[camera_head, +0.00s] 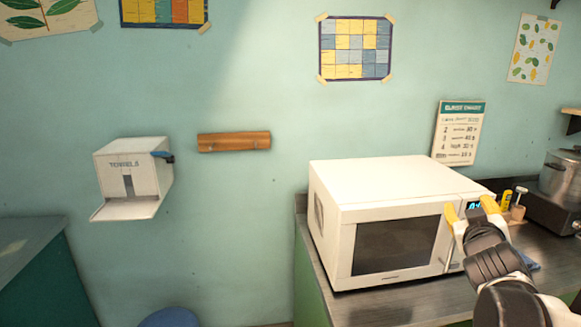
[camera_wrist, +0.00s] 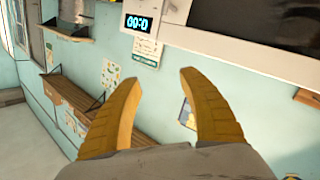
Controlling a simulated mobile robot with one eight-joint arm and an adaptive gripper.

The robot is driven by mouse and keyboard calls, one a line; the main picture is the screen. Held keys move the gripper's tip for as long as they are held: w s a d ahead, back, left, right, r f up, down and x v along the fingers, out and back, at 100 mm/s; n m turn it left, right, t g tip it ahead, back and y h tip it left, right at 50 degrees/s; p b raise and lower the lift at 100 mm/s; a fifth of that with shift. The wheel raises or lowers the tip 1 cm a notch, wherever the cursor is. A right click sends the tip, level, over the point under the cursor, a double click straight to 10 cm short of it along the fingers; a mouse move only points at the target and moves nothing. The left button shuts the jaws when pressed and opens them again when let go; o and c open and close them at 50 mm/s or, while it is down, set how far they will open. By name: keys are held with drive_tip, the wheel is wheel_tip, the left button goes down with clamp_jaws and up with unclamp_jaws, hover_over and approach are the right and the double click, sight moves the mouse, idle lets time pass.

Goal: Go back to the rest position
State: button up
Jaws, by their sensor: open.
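My gripper (camera_head: 476,207) is raised in front of the right side of the white microwave (camera_head: 385,180). Its two yellow fingers stand apart with nothing between them. In the wrist view my gripper (camera_wrist: 160,110) shows both curved yellow fingers spread, with wall behind the gap. The microwave's door looks closed, and its lit blue display (camera_wrist: 138,23) shows at the top of the wrist view. In the head view my gripper hides part of the microwave's control panel. I cannot tell whether the fingers touch the panel.
The microwave stands on a dark counter (camera_head: 390,308). A towel dispenser (camera_head: 130,175) and a wooden bar (camera_head: 234,141) hang on the wall at left. A blue round thing (camera_head: 168,318) is below.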

drive_tip(key=s+a+f+g+y, duration=0.4)
drive_tip(key=s+a+f, duration=0.4)
drive_tip(key=a, duration=0.5)
drive_tip(key=s+a+f+g+y, duration=0.4)
drive_tip(key=s+a+f, duration=0.4)
drive_tip(key=s+a, duration=0.4)
drive_tip(key=shift+a+f+n, duration=0.25)
drive_tip(key=shift+a+n, duration=0.1)
drive_tip(key=shift+n, duration=0.05)
drive_tip(key=shift+o, duration=0.4)
